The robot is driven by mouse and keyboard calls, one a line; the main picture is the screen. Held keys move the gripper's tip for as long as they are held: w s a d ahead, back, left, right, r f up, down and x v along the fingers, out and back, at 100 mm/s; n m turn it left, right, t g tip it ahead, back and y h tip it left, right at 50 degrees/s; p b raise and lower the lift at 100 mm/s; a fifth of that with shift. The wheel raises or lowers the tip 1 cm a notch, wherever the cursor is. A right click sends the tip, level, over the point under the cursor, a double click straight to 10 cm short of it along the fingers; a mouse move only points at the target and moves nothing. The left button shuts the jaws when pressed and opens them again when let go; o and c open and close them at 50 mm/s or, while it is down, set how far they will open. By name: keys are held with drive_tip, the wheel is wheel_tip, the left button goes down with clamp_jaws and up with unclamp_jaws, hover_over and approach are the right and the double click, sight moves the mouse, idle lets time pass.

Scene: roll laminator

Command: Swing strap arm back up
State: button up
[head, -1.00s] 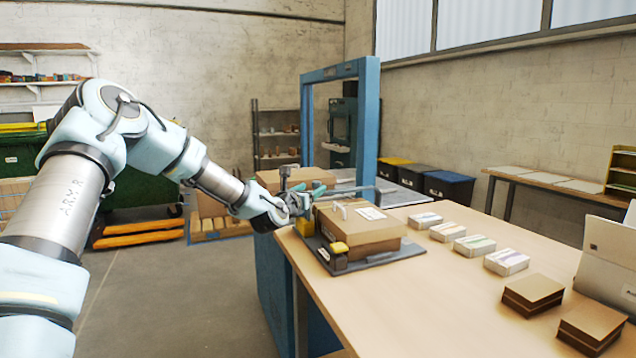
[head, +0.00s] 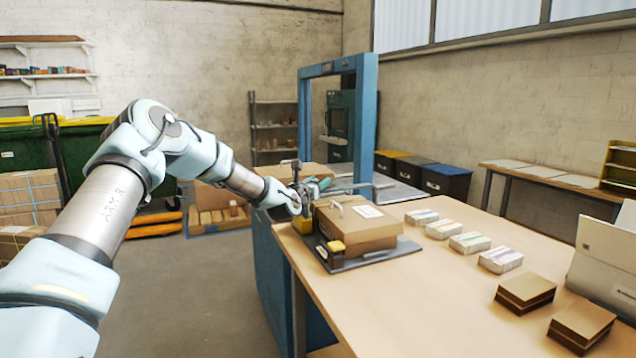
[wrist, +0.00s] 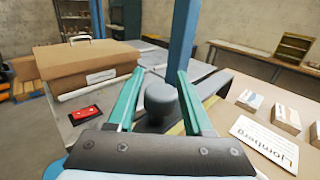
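My gripper (head: 318,186) is at the left end of the worktable, beside the brown strapped box (head: 358,228). In the wrist view its two green fingers (wrist: 160,78) stand apart, with a grey rounded knob (wrist: 161,101) between them. Narrow gaps seem to show on both sides of the knob; contact is unclear. A thin grey bar (head: 368,186), apparently the strap arm, runs roughly level behind the box, with a bent right end. My gripper hides its left end.
A blue frame (head: 367,125) stands behind the worktable (head: 440,290). Several small white packs (head: 470,242) and two brown boxes (head: 525,292) lie to the right. The table's front is clear.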

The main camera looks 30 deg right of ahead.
clamp_jaws()
idle(1.1)
